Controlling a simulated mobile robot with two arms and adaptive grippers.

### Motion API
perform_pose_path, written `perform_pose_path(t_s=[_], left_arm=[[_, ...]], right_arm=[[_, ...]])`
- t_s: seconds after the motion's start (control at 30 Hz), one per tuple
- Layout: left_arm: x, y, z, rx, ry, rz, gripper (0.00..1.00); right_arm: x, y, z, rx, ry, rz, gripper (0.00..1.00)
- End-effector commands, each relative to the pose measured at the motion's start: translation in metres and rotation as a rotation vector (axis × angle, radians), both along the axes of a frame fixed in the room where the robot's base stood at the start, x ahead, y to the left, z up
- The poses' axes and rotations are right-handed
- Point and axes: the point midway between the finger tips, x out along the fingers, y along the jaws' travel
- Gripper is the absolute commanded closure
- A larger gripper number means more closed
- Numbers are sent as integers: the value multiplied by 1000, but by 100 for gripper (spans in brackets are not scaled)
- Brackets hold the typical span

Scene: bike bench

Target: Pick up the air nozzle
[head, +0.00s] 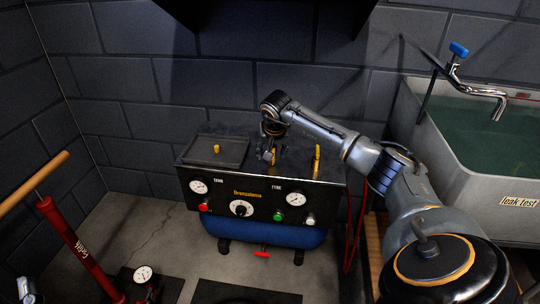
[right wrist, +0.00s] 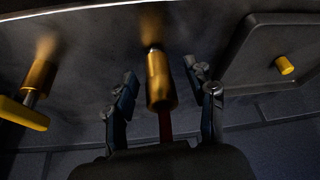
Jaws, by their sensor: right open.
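The air nozzle (right wrist: 158,80), a brass cylinder with a pale tip, is between the two fingers of my right gripper (right wrist: 158,92) in the right wrist view. Gaps show on both sides of it, so the fingers are apart from it. A dark red length shows below it. In the head view my right gripper (head: 268,156) points down over the top of the black compressor panel (head: 250,172), and a bit of yellow shows at its fingers. The nozzle's lower end is partly hidden by the gripper's body. My left gripper is not seen.
A brass valve with a yellow lever (head: 317,160) stands right of the gripper. A shallow tray (head: 203,160) with a yellow knob lies left. A red hose (head: 352,232) hangs at the panel's right. A sink (head: 480,172) stands right, a red pump (head: 75,240) left. A wall is behind.

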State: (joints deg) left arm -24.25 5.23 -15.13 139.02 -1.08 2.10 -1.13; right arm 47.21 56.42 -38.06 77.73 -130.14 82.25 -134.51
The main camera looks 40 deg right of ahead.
Motion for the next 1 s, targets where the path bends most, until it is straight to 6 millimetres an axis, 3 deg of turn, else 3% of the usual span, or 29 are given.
perform_pose_path(t_s=[0.23,0.5,0.83,1.0], left_arm=[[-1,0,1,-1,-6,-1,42],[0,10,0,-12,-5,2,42],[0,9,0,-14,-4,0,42],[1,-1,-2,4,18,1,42]], right_arm=[[0,0,0,0,0,0,47],[0,0,0,-1,1,1,100],[0,0,0,-1,-1,0,100],[0,-1,2,-1,-1,0,100]])
